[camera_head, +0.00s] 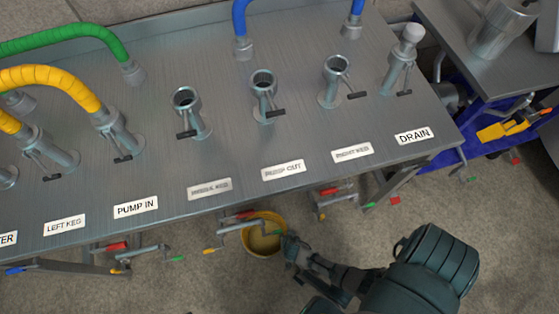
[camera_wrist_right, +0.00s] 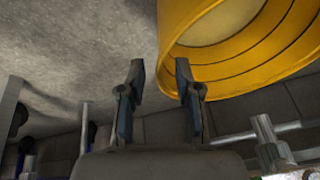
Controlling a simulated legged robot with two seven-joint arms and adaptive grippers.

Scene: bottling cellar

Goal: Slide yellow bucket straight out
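The yellow bucket (camera_head: 266,238) stands on the floor below the front edge of the steel bench, partly covered by the valve pipe in front of it. Pale contents show inside. My right gripper (camera_head: 290,248) is at the bucket's right side in the head view. In the right wrist view the bucket (camera_wrist_right: 222,66) fills the upper right. My right gripper (camera_wrist_right: 156,78) is open there, with the bucket's edge showing between its fingers. The right finger overlaps the bucket wall; I cannot tell whether it touches. My left gripper is not in view.
The steel bench (camera_head: 235,150) carries labels, pipe stubs and coloured hoses. Valves with red and green handles (camera_head: 140,250) hang under its front edge, some right beside the bucket. A blue bin (camera_head: 470,140) holds tools at the right. Floor in front of the bench (camera_head: 215,290) is clear.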

